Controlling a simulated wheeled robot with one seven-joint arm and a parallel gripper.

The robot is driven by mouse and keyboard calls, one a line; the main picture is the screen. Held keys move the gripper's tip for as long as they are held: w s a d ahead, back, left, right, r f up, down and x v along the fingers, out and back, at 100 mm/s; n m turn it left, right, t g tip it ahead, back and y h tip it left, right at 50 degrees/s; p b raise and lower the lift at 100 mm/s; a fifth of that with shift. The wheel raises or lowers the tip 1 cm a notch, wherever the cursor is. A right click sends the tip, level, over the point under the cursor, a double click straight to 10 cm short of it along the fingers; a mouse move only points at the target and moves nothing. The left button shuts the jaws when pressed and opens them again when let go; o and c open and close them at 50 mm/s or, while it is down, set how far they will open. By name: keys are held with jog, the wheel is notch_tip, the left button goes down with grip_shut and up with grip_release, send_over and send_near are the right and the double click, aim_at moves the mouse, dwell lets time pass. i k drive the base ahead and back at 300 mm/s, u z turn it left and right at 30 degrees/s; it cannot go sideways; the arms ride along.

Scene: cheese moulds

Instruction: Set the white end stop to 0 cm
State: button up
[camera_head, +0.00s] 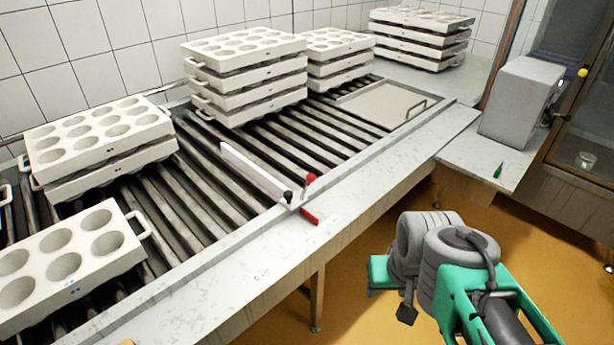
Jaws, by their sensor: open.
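The white end stop (254,172) is a long white bar lying slantwise across the roller conveyor. Its near end has a black knob (288,196) by the front rail. A red-knobbed lever (310,180) and a red pointer (309,216) sit just right of that end, the pointer lying over the front ledge. Faint marks show on the ledge near the pointer, too small to read. My gripper (388,291) is at the lower right over the orange floor, in front of the conveyor and well apart from the end stop. It is open and holds nothing visible.
Stacks of white moulds (248,82) stand on the rollers behind and to the left. A single mould (62,262) lies front left. A flat plate with a handle (385,105) is at the right. A grey box (520,98) stands on the side counter. The front ledge (230,270) is mostly clear.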

aim_at(289, 200)
jog(key=k, duration=0.5)
jog(key=u, duration=0.65)
jog(key=i, duration=1.15)
jog(key=u, duration=0.1)
